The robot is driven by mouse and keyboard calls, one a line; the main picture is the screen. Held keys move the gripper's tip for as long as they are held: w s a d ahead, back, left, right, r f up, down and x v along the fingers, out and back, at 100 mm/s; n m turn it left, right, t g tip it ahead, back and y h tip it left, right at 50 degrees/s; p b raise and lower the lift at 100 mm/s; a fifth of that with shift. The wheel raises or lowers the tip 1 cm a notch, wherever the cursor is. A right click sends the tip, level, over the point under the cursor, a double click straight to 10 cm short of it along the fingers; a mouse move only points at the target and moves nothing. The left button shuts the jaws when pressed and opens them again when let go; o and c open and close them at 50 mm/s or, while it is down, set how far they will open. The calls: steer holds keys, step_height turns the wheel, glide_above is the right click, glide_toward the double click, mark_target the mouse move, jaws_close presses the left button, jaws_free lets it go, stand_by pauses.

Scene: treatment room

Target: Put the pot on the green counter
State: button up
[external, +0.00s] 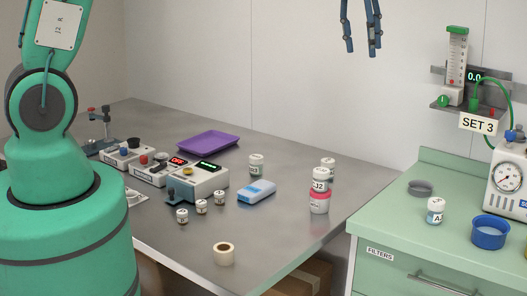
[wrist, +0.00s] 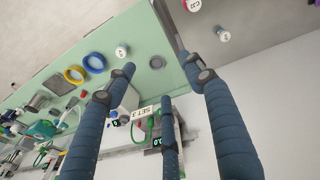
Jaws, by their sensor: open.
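Several small white lidded pots stand on the steel table; which one the task means is not clear. A white pot with a pink band (external: 320,198) stands near its right edge, with another white pot (external: 328,164) behind it. A white pot (external: 256,164) stands further left. The green counter (external: 405,228) is at the right and shows tilted in the wrist view (wrist: 145,38). My gripper (external: 361,50) is high above the back of the table, open and empty; its blue fingers are spread in the wrist view (wrist: 166,82).
On the counter are a white pot (external: 435,211), a blue dish (external: 489,232), a grey dish (external: 420,188) and a gauge box (external: 508,182). The counter's front left is clear.

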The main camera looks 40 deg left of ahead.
steer(key=s+a+r+m+t, duration=0.1)
steer(key=s+a+r, duration=0.5)
steer(key=s+a, duration=0.3)
steer(key=s+a+r+t, duration=0.1)
steer(key=s+a+r, duration=0.6)
steer(key=s+a, duration=0.15)
steer(key=s+a+f+m+t, duration=0.1)
steer(key=s+a, duration=0.4)
steer(key=s, duration=0.5)
steer(key=s+a+f+m+t, duration=0.1)
steer(key=s+a, duration=0.5)
steer(key=s, duration=0.5)
steer(key=shift+s+f+y, duration=0.2)
steer(key=shift+s+y, duration=0.05)
steer(key=shift+y, duration=0.15)
steer(key=shift+a+f, duration=0.1)
step_height(320, 180, down, 12)
steer(key=b, duration=1.2)
